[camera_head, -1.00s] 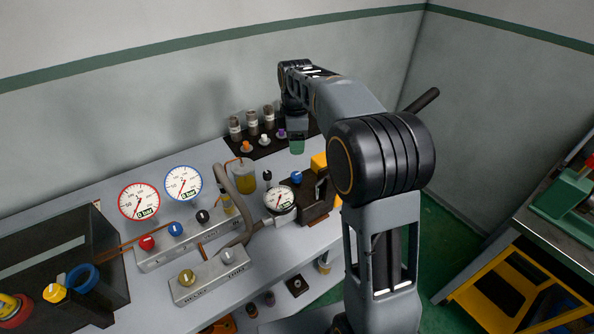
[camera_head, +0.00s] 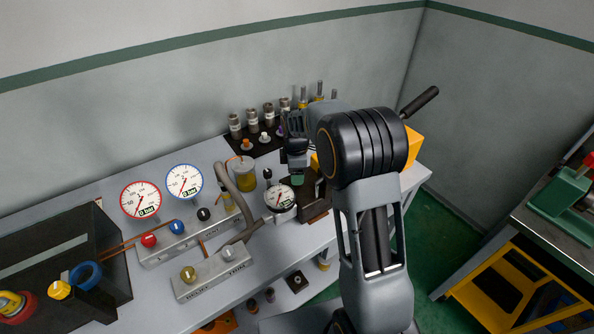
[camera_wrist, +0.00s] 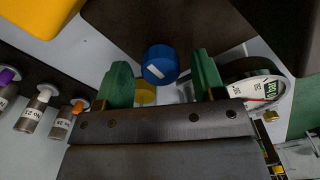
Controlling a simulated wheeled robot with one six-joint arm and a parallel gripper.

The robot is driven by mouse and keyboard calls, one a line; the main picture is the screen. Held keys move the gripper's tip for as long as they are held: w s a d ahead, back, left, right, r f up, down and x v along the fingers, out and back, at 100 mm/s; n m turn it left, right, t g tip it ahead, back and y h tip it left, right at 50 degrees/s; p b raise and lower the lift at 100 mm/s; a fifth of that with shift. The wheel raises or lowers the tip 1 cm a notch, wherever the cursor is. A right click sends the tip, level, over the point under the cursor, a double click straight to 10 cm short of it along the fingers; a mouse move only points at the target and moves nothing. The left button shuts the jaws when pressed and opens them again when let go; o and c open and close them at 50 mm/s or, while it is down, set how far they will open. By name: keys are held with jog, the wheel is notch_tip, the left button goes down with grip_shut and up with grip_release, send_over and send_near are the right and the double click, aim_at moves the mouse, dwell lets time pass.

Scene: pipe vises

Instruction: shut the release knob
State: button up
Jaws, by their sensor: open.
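A round blue knob (camera_wrist: 160,64) with a white mark line shows in the wrist view, on or beside a dark brown block. I take it as the release knob; no label on it can be read. My gripper (camera_wrist: 161,70) is open, its two green fingers to the left and right of the knob. No contact between fingers and knob can be made out. In the head view my gripper (camera_head: 297,177) is over the brown pump block (camera_head: 315,208) beside the round gauge (camera_head: 279,199), and it hides the blue knob there.
The gauge (camera_wrist: 258,88) is close to the right finger in the wrist view. Labelled fittings (camera_wrist: 35,110) stand at left, and a yellow thing (camera_wrist: 38,15) is at upper left. A manifold (camera_head: 213,274) with two knobs and a hose (camera_head: 243,236) lie left of the block.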

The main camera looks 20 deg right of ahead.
jog(key=shift+c, duration=0.2)
jog(key=c, duration=0.9)
jog(key=shift+m, duration=0.3)
jog(key=m, duration=0.4)
jog(key=shift+b, duration=0.4)
jog(key=m, duration=0.4)
jog(key=shift+m, duration=0.3)
jog(key=m, duration=0.4)
jog(key=shift+r+b, duration=0.1)
jog(key=shift+b, duration=0.3)
jog(key=shift+m, duration=2.5)
